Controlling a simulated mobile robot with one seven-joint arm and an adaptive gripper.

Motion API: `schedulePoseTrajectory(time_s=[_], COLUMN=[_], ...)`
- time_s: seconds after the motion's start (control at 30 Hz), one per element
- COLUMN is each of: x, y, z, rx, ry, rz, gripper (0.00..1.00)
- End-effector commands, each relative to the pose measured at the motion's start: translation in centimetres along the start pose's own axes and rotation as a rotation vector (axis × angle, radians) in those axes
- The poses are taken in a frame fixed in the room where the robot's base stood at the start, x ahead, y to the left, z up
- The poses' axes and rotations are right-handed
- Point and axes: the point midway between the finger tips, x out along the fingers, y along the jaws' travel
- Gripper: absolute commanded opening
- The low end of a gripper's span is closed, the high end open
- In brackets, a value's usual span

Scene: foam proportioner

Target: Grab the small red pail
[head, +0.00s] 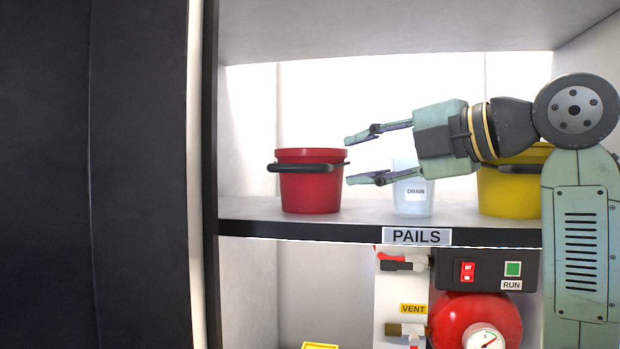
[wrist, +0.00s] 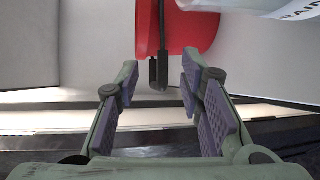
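The small red pail (head: 311,190) stands upright on the shelf at the left, with a black handle (head: 288,168) around its upper part. My gripper (head: 358,160) is open and empty, just to the right of the pail in the head view, its fingers pointing left toward it. In the wrist view the red pail (wrist: 195,32) is ahead of the open fingers (wrist: 158,80), and a dark piece of its handle (wrist: 158,72) shows near the gap between the fingertips. I see no contact with the pail.
A translucent container (head: 412,200) with a "DRAIN" label stands behind my gripper. A yellow pail (head: 507,200) is partly hidden by my arm at the right. The shelf edge (head: 300,231) bears a "PAILS" label. Below are a switch panel (head: 450,270) and a red tank (head: 450,320).

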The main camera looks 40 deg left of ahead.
Motion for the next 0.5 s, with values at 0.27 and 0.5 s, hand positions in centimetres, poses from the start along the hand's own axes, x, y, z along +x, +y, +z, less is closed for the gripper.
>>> schedulePoseTrajectory(time_s=[0.27, 0.5], x=[4.0, 4.6], y=[-0.1, -0.4], z=[-0.2, -0.3], rx=[0.001, 0.000], ry=[0.002, 0.001], rz=[0.000, 0.000], gripper=[0.35, 0.35])
